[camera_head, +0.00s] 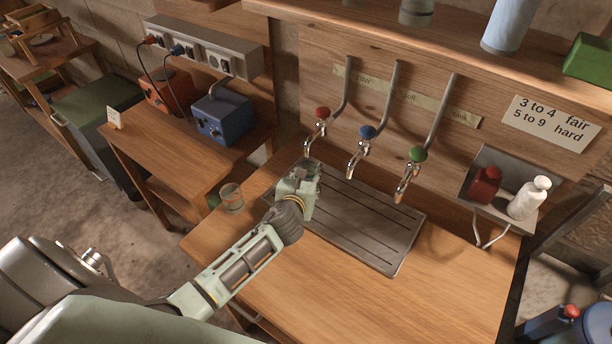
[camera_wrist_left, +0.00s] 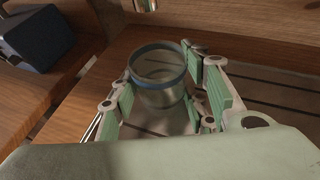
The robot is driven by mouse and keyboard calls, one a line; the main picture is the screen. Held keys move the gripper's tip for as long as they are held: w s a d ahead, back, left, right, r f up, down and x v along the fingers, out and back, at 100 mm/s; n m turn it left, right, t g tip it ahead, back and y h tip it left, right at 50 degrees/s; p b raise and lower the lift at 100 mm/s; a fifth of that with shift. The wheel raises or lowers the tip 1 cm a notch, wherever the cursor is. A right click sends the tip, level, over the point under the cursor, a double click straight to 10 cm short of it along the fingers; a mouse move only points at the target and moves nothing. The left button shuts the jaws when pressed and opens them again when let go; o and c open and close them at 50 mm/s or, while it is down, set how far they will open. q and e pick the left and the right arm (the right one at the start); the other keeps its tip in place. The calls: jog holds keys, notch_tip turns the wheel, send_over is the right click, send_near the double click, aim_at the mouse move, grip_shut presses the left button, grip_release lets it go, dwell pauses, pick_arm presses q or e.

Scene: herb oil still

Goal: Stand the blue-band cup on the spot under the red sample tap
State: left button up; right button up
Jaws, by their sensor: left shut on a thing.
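My left gripper (camera_head: 306,178) is at the left end of the drip tray, just below the red sample tap (camera_head: 321,118). In the left wrist view, the blue-band cup (camera_wrist_left: 158,78), clear with a blue rim band, stands upright between the fingers of the left gripper (camera_wrist_left: 163,100), which is shut on it. In the head view the gripper hides this cup. The slatted metal drip tray (camera_head: 385,250) lies under the taps. I cannot tell whether the cup's base touches it. My right gripper is not in view.
The blue tap (camera_head: 366,133) and green tap (camera_head: 417,155) hang to the right. A wall shelf holds a red bottle (camera_head: 485,184) and a white bottle (camera_head: 528,198). The front counter (camera_head: 400,305) is clear.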

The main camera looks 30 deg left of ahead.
pick_arm(q)
jog(key=shift+f, duration=0.1)
jog(key=o, duration=1.2)
jog(key=v, duration=1)
jog(key=shift+s+d+b, duration=0.1)
jog(key=shift+s+b, duration=0.25)
jog(key=shift+s+d+r, duration=0.15)
jog(key=shift+s+r, duration=0.35)
jog(key=shift+s, duration=0.1)
